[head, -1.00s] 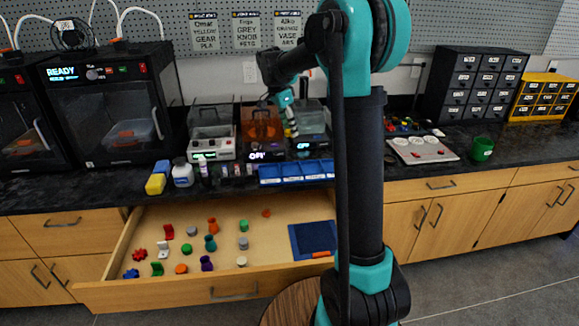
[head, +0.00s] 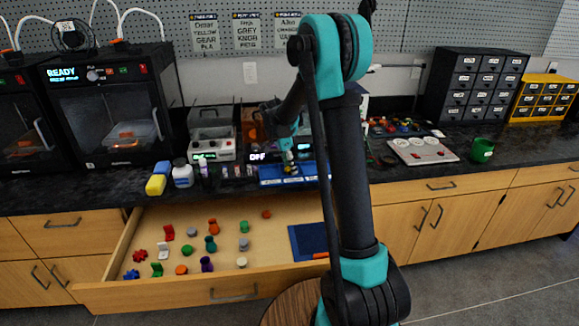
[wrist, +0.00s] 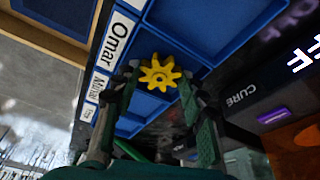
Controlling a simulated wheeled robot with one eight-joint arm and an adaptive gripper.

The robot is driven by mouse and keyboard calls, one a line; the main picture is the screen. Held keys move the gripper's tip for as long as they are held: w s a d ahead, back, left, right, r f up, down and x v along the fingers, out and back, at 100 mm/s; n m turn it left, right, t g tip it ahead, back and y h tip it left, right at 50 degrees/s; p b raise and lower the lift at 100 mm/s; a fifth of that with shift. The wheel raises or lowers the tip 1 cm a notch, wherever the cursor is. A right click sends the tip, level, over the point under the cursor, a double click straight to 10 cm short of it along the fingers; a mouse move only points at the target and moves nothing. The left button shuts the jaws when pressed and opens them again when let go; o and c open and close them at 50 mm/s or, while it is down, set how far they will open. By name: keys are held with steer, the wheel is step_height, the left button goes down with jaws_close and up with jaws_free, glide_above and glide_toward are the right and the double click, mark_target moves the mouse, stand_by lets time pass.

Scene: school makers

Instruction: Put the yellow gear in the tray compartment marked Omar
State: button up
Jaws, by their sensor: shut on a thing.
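The yellow gear (wrist: 161,73) is between the two fingertips of my gripper (wrist: 157,76) in the wrist view, and the gripper is shut on it. The blue tray (wrist: 222,58) lies below the gear, with white name labels along one edge. The label Omar (wrist: 118,38) is readable, just up and left of the gear. The gear appears over the compartment beside this label; its height above the floor cannot be told. In the head view my gripper (head: 289,160) is over the blue tray (head: 268,183) at the counter's front edge, and the gear is barely visible there.
A cure machine (wrist: 256,98) stands close beside the tray. A yellow-and-blue sponge (head: 156,182) and a white bottle (head: 183,174) stand left of the tray. Below, an open drawer (head: 168,290) holds several coloured parts and a blue mat (head: 309,240).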

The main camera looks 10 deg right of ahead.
steer(key=shift+f, duration=0.25)
steer(key=o, duration=0.5)
steer(key=shift+o, duration=0.2)
steer(key=shift+r, duration=0.1)
steer(key=v, duration=1.2)
steer(key=s+d+f+n+t+y, duration=0.1)
steer(key=s+f+n, duration=0.3)
steer(key=s, duration=0.7)
steer(key=s+d+f+n+t+y, duration=0.1)
steer(key=s+d+f+n, duration=0.3)
steer(key=s, duration=0.7)
steer(key=s+d+f+n+t, duration=0.1)
steer(key=s+d+f+n, duration=0.1)
steer(key=s+n, duration=0.4)
steer(key=s+f, duration=0.1)
steer(key=s, duration=0.4)
steer(key=shift+d+f+y, duration=0.25)
steer(key=shift+f+y, duration=0.15)
